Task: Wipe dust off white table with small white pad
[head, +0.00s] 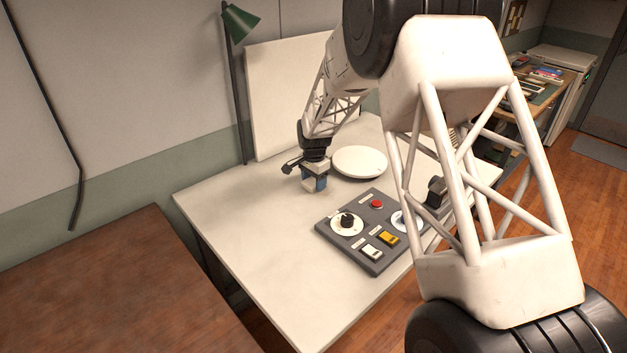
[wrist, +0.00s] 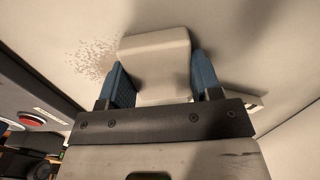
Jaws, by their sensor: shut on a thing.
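The white table (head: 240,215) stands in the middle of the head view. My gripper (head: 314,184) is over its back part, left of a round white plate-like disc. In the wrist view, the blue fingers of my gripper (wrist: 160,80) are shut on the small white pad (wrist: 155,52), one on each side. The pad is at or close to the tabletop; I cannot tell if it touches. A speckled patch of dust (wrist: 92,57) lies on the table just left of the pad in the wrist view. I cannot make the dust out in the head view.
The round white disc (head: 360,161) lies right of my gripper. A grey control panel (head: 350,258) with a red button, knob and switches sits in front. A white board (head: 280,90) and green lamp (head: 239,24) stand behind. The table's front left is clear. A brown table (head: 110,290) is at left.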

